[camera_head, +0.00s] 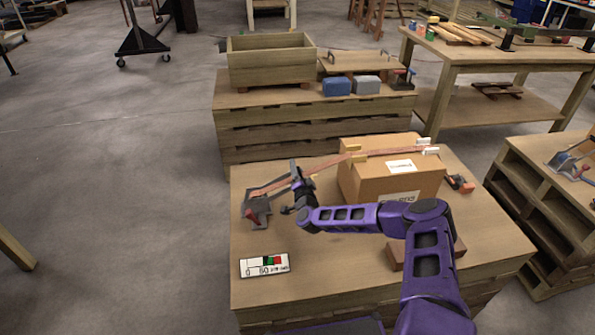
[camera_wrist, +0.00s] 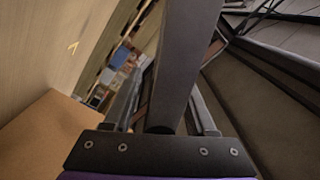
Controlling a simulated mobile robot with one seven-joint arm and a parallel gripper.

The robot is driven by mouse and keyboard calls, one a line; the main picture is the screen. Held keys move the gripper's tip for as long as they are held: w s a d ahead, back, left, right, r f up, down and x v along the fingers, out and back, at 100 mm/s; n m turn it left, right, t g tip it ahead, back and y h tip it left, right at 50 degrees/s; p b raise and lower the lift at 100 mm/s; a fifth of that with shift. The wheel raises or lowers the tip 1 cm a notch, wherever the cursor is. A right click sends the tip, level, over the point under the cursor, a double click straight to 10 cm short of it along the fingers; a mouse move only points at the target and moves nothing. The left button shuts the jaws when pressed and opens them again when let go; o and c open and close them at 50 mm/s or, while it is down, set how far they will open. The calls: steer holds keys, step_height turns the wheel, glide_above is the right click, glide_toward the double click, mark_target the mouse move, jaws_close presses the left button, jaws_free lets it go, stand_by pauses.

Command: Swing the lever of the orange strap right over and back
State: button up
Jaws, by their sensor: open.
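The orange strap (camera_head: 325,163) runs from a dark grey ratchet (camera_head: 257,207) with a red part, at the left of the near table, up over the cardboard box (camera_head: 372,182) to its right side. My gripper (camera_head: 297,181) is open beside the strap, between the ratchet and the box. In the wrist view a thick dark bar (camera_wrist: 183,60) passes between my open fingers; it looks like the lever, but I cannot tell for sure. Its far end is out of frame. My arm hides part of the box front and table.
An orange and dark item (camera_head: 460,184) lies right of the box. A brown block (camera_head: 398,256) is partly behind my arm. A wooden crate (camera_head: 270,65) and blue block (camera_head: 337,86) stand behind.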

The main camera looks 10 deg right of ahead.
jaws_close()
stand_by(1.4)
